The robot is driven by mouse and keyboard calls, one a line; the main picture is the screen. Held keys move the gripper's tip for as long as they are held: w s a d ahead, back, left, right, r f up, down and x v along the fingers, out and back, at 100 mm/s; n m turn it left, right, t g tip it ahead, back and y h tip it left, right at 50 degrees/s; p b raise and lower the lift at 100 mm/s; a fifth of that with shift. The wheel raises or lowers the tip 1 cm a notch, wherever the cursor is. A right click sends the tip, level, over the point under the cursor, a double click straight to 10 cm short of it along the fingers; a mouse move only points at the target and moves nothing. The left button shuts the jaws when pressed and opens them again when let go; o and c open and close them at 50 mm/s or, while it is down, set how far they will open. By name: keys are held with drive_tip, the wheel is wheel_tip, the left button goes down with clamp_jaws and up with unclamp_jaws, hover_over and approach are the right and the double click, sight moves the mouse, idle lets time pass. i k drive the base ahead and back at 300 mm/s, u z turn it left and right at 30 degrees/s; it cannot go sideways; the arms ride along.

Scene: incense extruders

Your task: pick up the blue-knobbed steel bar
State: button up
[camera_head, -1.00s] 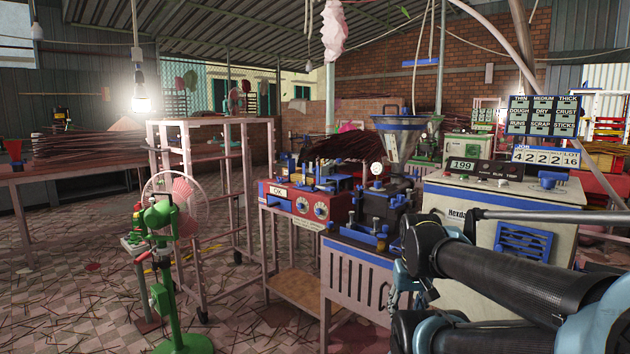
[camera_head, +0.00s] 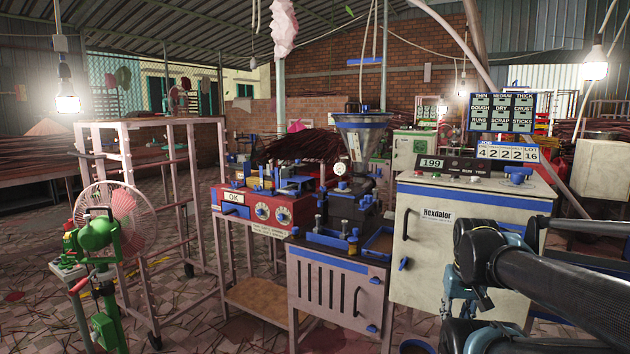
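I cannot make out the blue-knobbed steel bar for certain. Small steel and blue parts, among them an upright grey piece (camera_head: 318,224), stand on the low slotted cabinet (camera_head: 325,290) in the middle; they are too small to tell apart. A thin grey rod also shows behind my dark arm at the right edge, and I cannot tell what it belongs to. My arm is folded at the lower right, in front of the white Nexdalor cabinet (camera_head: 430,262). I cannot make out my gripper's fingers, and no hold on anything shows.
A red machine (camera_head: 285,213) with two dials stands on a cart left of the slotted cabinet. A steel hopper (camera_head: 361,138) rises behind. A green fan (camera_head: 100,235) and a pink rack (camera_head: 105,165) stand at left. Littered tiled floor (camera_head: 200,325) lies open in front.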

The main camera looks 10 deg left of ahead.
sight(272, 178)
drive_tip(key=z, duration=1.75)
drive_tip(key=k, duration=1.2)
drive_tip(key=u, duration=2.35)
drive_tip(key=i, duration=1)
